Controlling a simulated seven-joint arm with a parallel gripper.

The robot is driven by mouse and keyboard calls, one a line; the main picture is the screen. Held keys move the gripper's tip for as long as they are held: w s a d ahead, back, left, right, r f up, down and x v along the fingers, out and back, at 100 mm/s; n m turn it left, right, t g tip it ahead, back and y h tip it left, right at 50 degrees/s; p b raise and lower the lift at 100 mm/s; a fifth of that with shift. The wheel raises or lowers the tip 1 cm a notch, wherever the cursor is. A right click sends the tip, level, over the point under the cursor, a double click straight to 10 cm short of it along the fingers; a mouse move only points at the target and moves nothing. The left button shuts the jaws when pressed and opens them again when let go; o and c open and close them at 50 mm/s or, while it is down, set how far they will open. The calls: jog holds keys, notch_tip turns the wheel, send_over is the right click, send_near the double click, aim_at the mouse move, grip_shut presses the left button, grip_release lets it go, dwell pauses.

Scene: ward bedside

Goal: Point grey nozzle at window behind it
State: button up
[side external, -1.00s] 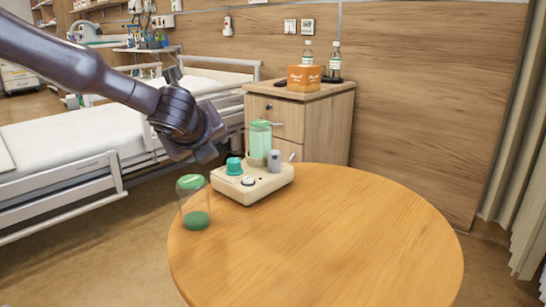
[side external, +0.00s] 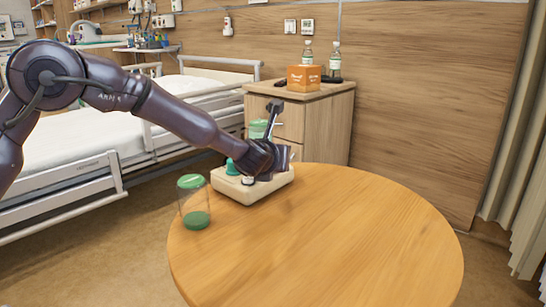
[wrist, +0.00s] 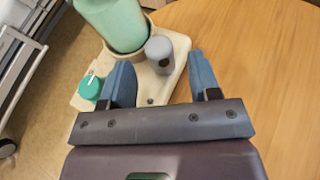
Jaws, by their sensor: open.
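The grey nozzle (wrist: 158,48) is a short upright cylinder with a dark spot on its side facing my gripper. It stands on the cream base (side external: 228,188), beside a see-through green tank (side external: 258,130) and a teal knob (side external: 232,166). The tank (wrist: 115,20) and knob (wrist: 91,86) also show in the wrist view. My gripper (wrist: 160,62) is open, its blue fingers on either side of the nozzle with gaps showing. In the side view my gripper (side external: 276,160) hides the nozzle. I see no room window.
A clear jar with green lid and bottom (side external: 194,203) stands left of the base. The round wooden table (side external: 340,230) is clear in front and right. Behind it are a bedside cabinet (side external: 336,120), an orange box (side external: 304,78) and a bed. A curtain (side external: 520,170) hangs at right.

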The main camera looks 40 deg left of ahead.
jog(key=shift+x, duration=1.15)
jog(key=c, duration=0.9)
jog(key=shift+d, duration=0.1)
jog(key=n+g+y, duration=0.1)
jog(key=n, duration=0.1)
jog(key=n+g+y, duration=0.1)
jog(key=g+y, duration=0.1)
jog(key=shift+w+d+n, duration=0.2)
jog(key=shift+d+n, duration=0.05)
jog(key=shift+n, duration=0.15)
jog(key=shift+w+n+g+y, duration=0.15)
jog(key=shift+n+g+y, duration=1.05)
jog(key=shift+n+g, duration=0.3)
jog(key=shift+r+n, duration=0.1)
jog(key=shift+n, duration=0.2)
